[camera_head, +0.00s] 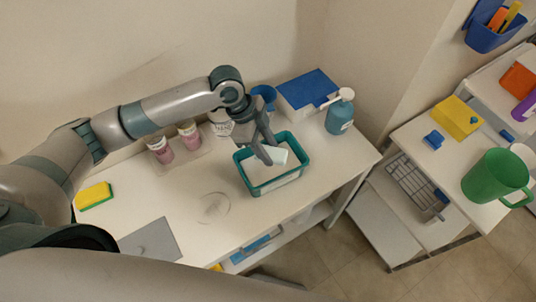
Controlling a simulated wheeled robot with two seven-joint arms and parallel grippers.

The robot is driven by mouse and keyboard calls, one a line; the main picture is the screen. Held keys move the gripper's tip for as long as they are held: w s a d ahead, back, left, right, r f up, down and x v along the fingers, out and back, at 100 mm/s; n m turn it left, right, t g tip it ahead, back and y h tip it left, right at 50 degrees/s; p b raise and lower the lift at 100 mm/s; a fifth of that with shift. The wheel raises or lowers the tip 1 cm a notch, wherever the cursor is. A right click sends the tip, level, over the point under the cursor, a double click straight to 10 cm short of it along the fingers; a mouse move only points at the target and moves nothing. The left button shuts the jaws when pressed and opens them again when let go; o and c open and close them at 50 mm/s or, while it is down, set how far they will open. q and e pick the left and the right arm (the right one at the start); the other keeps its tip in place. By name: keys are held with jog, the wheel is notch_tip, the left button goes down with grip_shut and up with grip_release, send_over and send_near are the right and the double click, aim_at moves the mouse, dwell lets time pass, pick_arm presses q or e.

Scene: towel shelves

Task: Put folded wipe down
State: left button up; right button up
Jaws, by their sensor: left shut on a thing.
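My left gripper (266,155) reaches in from the left and is over the teal-rimmed tray (251,191) on the white table. It is shut on a pale folded wipe (278,156). The wipe is at the tray's opening, partly hidden by the fingers; I cannot tell whether it touches the tray's bottom. My right gripper is not in view.
A blue pump bottle (340,112), a blue-lidded box (307,92) and a blue cup (265,95) stand behind the tray. Pink-labelled jars (160,149) and a yellow-green sponge (94,195) are to the left. A cart with a green mug (494,176) stands right.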

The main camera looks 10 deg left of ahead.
pick_arm(q)
jog(key=shift+f, duration=0.2)
notch_tip(320, 180, down, 3)
jog(key=shift+r+p, duration=0.1)
jog(key=shift+p, duration=0.85)
jog(key=shift+f, duration=0.4)
jog(key=o, duration=0.9)
jog(key=shift+f, duration=0.1)
jog(key=shift+o, duration=0.2)
jog(key=shift+r, duration=0.2)
